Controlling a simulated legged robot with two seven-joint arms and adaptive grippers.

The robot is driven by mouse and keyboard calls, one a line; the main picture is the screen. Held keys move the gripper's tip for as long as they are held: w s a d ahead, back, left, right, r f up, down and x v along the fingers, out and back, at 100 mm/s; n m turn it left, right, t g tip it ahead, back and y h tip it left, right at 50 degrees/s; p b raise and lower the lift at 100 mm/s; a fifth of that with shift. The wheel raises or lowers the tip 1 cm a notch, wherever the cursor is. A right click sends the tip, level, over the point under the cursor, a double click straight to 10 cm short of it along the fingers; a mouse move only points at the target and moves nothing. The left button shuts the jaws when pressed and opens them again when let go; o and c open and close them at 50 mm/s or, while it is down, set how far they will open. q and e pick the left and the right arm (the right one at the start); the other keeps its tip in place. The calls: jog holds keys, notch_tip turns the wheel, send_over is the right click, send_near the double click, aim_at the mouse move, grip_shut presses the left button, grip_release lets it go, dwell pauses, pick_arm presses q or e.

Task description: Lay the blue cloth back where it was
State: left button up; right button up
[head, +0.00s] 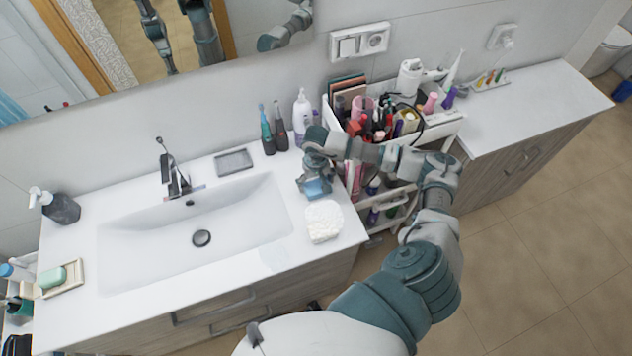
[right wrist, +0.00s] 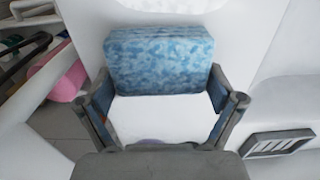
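The blue cloth (head: 317,187) is a small folded block, mottled light blue in the right wrist view (right wrist: 160,62). My right gripper (head: 314,172) is over the counter right of the sink. I cannot tell whether the cloth's underside touches the counter. My left gripper is not in view.
A white folded towel (head: 323,221) lies on the counter just in front of the cloth. The sink (head: 190,235) is to the left, with a grey dish (head: 233,160) behind it. A crowded cosmetics cart (head: 445,128) stands to the right, close to my right arm.

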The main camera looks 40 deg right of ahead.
aim_at(314, 181)
jog(key=shift+a+r, duration=0.1)
jog(key=shift+a, duration=0.3)
jog(key=shift+w+r, duration=0.1)
jog(key=shift+r, duration=0.25)
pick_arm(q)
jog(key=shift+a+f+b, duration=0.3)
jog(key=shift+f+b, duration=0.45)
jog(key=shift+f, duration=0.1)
pick_arm(e)
notch_tip(314, 181, up, 11)
jog(key=shift+r, duration=0.2)
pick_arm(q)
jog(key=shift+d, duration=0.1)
pick_arm(e)
jog(key=shift+d, duration=0.25)
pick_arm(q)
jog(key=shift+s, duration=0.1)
pick_arm(e)
jog(key=shift+f, duration=0.1)
